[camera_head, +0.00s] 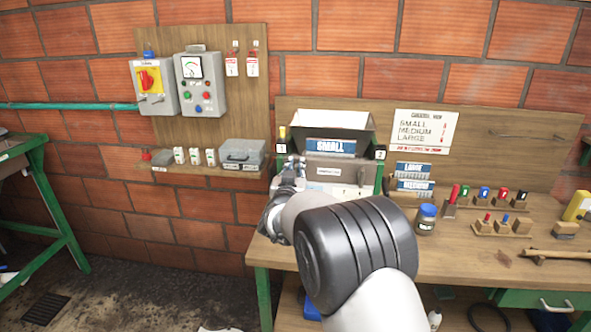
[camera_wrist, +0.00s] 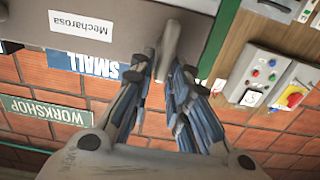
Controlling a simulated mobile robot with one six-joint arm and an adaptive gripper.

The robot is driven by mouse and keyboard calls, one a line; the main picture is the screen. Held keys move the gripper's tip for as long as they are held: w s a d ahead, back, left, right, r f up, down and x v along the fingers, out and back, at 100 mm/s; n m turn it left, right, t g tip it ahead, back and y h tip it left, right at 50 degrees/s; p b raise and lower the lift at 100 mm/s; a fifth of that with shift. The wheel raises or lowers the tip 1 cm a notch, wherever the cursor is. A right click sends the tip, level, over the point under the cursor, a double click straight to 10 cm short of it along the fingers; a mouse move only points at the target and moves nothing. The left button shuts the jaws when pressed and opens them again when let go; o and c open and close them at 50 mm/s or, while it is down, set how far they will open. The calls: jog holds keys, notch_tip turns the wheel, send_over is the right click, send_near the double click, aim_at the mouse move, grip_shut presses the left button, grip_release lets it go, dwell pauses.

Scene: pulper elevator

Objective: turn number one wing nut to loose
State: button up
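In the wrist view, the fingers of my gripper (camera_wrist: 163,72) come close together on either side of a narrow grey metal piece (camera_wrist: 172,38), which looks like a wing of the number one wing nut. They appear shut on it. In the head view, my gripper (camera_head: 287,178) is at the left side of the grey machine box (camera_head: 338,172), below the number 1 tag (camera_head: 281,148). My arm and gripper hide the wing nut there. The number 2 tag (camera_head: 380,153) is on the box's right side.
The wooden bench (camera_head: 475,253) carries a blue-lidded jar (camera_head: 426,219), marker-like tools in blocks and a hammer at right. Blue LARGE and MEDIUM signs stand behind. A panel with control boxes (camera_head: 200,85) and a small shelf is on the brick wall at left.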

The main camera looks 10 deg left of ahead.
grip_shut()
jog(key=shift+p, duration=0.3)
jog(key=n+p, duration=0.2)
jog(key=shift+a+r+n+p, duration=0.15)
jog(key=shift+a+n+p, duration=0.2)
jog(key=shift+n, duration=0.05)
jog(key=shift+a+f+n+p, duration=0.4)
jog(key=shift+n+p, duration=0.9)
jog(key=shift+n, duration=1.2)
jog(key=shift+a+f+n+p, duration=0.25)
jog(key=shift+f+n+p, duration=0.3)
jog(key=shift+n+p, duration=1.35)
jog(key=shift+a+f+n+p, duration=0.3)
jog(key=shift+f+n+p, duration=0.3)
jog(key=shift+n, duration=2.5)
